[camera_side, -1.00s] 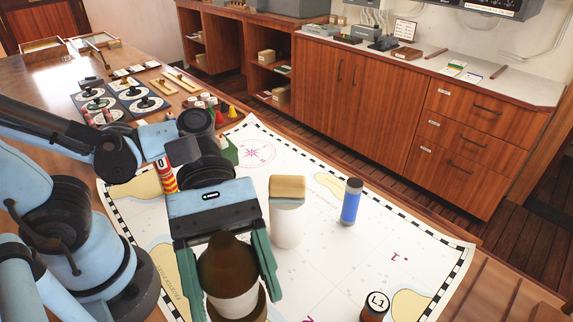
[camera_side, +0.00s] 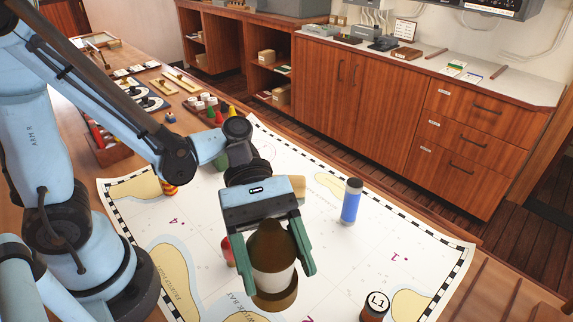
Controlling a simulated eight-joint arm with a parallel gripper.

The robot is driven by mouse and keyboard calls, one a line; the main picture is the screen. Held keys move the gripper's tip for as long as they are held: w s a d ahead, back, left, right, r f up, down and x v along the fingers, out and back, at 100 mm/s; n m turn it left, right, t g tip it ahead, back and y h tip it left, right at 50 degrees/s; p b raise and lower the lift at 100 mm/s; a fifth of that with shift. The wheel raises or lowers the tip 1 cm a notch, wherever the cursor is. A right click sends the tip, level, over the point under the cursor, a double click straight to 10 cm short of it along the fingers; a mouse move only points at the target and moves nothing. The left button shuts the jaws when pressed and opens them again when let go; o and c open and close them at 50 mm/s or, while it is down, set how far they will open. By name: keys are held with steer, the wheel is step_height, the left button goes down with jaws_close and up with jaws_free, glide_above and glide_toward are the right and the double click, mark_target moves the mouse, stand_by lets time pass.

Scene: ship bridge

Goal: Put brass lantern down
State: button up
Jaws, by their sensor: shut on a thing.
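The brass lantern (camera_side: 272,268) has a dark brown domed top, a whitish middle and a brown base. It is upright between the two green fingers of my gripper (camera_side: 273,262), which is shut on it. The lantern is over the white chart (camera_side: 190,225); I cannot tell whether its base touches the chart.
A blue cylinder (camera_side: 351,203) stands on the chart to the right. A dark piece marked L1 (camera_side: 374,305) is at the front right. A red thing (camera_side: 228,250) shows left of the lantern, and a striped piece (camera_side: 168,187) stands farther left. The chart between the lantern and L1 is clear.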

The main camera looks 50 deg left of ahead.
mark_target(279, 288)
steer(key=shift+f, duration=1.85)
steer(key=o, duration=1.3)
steer(key=shift+v, duration=3.75)
steer(key=shift+r, duration=0.2)
